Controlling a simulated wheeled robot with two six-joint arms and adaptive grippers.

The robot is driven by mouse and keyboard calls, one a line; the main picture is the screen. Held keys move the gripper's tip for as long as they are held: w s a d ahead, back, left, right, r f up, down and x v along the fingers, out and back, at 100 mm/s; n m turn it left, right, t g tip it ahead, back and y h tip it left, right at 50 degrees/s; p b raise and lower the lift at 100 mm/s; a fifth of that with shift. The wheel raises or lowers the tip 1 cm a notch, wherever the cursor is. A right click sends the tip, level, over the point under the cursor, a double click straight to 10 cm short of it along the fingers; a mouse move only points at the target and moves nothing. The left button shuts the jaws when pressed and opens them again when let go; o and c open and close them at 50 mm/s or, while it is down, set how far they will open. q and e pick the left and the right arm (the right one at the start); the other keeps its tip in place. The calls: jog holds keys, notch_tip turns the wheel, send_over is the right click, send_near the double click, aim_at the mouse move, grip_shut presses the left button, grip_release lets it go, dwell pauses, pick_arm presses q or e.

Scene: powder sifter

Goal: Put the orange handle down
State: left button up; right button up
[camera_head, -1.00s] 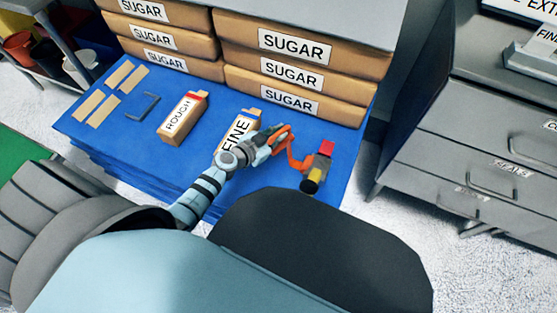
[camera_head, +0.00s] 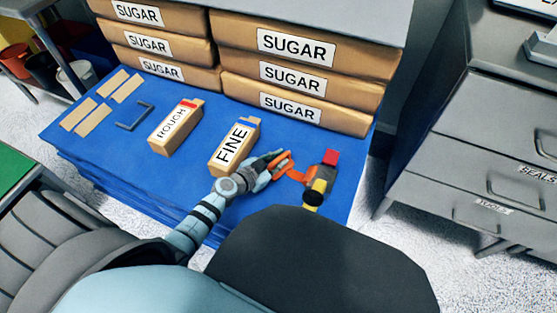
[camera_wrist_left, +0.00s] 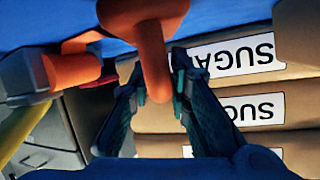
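The orange handle (camera_head: 293,174) is a bent arm on the left side of a small device (camera_head: 319,184) with red, grey and yellow parts, at the right of the blue surface. My left gripper (camera_head: 277,161) is low beside the device, its fingers on either side of the handle's free end. The handle's far joint is partly hidden in that view. My right gripper is not in view.
A FINE packet (camera_head: 233,147) stands just left of my left gripper, with a ROUGH packet (camera_head: 175,129) further left. Stacked sugar bags (camera_head: 295,75) stand behind. Grey drawers (camera_head: 480,165) stand right.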

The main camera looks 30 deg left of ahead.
pick_arm(q)
jog(key=shift+o, duration=1)
jog(key=shift+r, duration=0.3)
jog(key=p+v, duration=0.4)
jog(key=v, duration=0.3)
jog(key=shift+s+a+r, duration=0.1)
jog(key=shift+s+r, duration=0.05)
jog(key=shift+r, duration=0.05)
jog(key=shift+f+p+v, duration=0.2)
jog(key=shift+p+v, duration=0.35)
jog(key=shift+v, duration=1.7)
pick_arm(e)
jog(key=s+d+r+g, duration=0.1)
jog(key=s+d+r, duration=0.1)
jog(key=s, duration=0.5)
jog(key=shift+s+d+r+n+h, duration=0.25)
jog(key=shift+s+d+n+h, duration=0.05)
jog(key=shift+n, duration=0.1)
